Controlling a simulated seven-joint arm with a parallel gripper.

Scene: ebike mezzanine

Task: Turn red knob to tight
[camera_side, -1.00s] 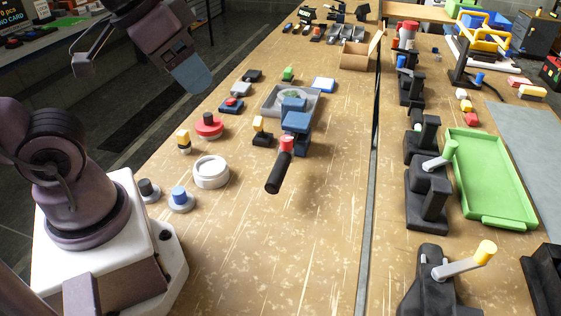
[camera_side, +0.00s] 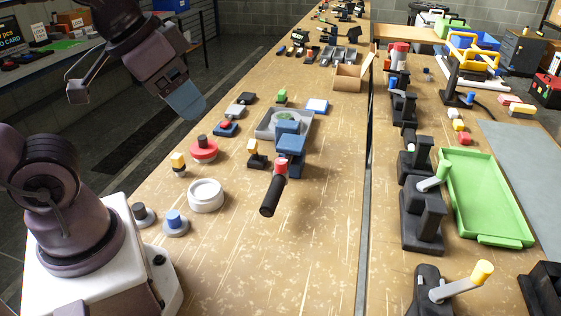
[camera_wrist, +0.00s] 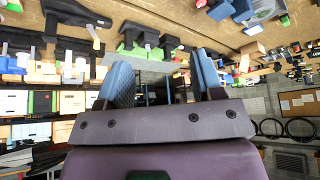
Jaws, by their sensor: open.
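A round red knob (camera_side: 204,153) with a dark cap sits on the wooden bench, left of the blue clamp. Its tight mark cannot be made out. A smaller red button (camera_side: 226,126) on a blue base stands just behind it. My gripper (camera_side: 188,105) hangs in the air above and to the left of the red knob, clear of the bench and touching nothing. In the wrist view my gripper (camera_wrist: 162,82) has its two blue fingers spread apart with nothing between them. I cannot pick out the red knob for sure in the wrist view.
A blue clamp (camera_side: 289,148) with a black handle (camera_side: 272,194) stands right of the knob. A white round dial (camera_side: 206,196), a blue knob (camera_side: 175,221) and a yellow-topped knob (camera_side: 178,164) are nearby. A green tray (camera_side: 487,198) lies farther right.

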